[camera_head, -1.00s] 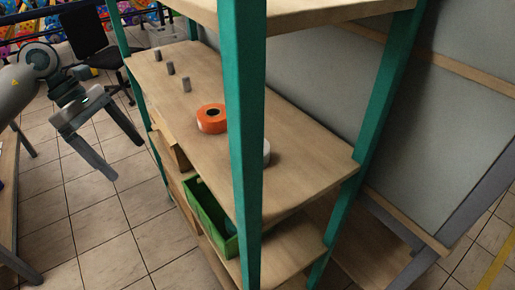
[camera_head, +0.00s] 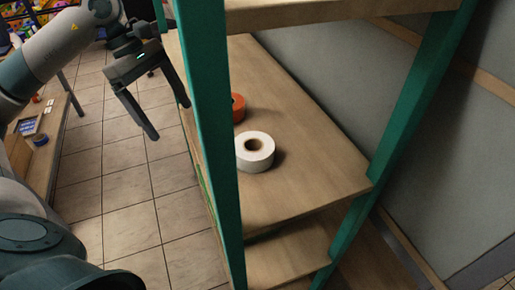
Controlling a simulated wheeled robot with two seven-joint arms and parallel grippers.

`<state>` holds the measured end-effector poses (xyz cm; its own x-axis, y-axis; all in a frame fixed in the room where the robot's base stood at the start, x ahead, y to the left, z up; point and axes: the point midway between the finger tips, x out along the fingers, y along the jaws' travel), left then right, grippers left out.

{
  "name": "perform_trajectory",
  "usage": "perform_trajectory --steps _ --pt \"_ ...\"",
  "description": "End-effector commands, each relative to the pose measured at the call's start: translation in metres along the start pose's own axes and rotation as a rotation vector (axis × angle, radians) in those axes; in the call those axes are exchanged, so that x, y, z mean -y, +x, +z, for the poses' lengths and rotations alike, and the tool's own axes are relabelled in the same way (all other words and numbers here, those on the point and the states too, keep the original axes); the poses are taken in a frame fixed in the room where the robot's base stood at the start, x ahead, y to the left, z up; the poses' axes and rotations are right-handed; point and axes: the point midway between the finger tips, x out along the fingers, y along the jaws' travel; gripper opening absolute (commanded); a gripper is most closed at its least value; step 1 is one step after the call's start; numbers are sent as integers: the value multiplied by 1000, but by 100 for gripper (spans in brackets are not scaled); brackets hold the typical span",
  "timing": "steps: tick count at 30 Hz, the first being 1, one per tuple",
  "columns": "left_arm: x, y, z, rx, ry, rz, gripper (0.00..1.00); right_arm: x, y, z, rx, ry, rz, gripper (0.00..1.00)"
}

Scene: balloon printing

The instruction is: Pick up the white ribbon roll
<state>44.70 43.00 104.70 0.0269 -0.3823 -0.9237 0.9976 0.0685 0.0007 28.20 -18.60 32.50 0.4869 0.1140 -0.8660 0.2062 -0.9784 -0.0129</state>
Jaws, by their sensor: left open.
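The white ribbon roll (camera_head: 262,160) lies flat on the wooden shelf board (camera_head: 300,190), its dark core hole facing up. Its left edge touches the outline of the green post in the picture. My left gripper (camera_head: 170,120) is open and empty, left of the green post, above the tiled floor and apart from the roll. My right gripper is not in view.
An orange roll (camera_head: 238,107) sits behind the white roll, partly hidden by the green front post (camera_head: 207,150). An upper shelf board (camera_head: 330,14) hangs over the shelf. A table (camera_head: 45,150) with small items stands at left. The shelf right of the white roll is clear.

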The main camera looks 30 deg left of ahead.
Motion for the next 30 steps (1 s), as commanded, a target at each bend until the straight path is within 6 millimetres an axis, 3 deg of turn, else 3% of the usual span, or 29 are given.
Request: perform_trajectory --steps 8,19,23,30 --pt "0 1 6 1 1 0 88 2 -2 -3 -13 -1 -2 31" --pt "0 20 59 3 6 0 88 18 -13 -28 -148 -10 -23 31" --pt "0 29 81 3 6 -1 88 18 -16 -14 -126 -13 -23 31" --pt "0 42 110 3 5 0 88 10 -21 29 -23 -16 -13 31"
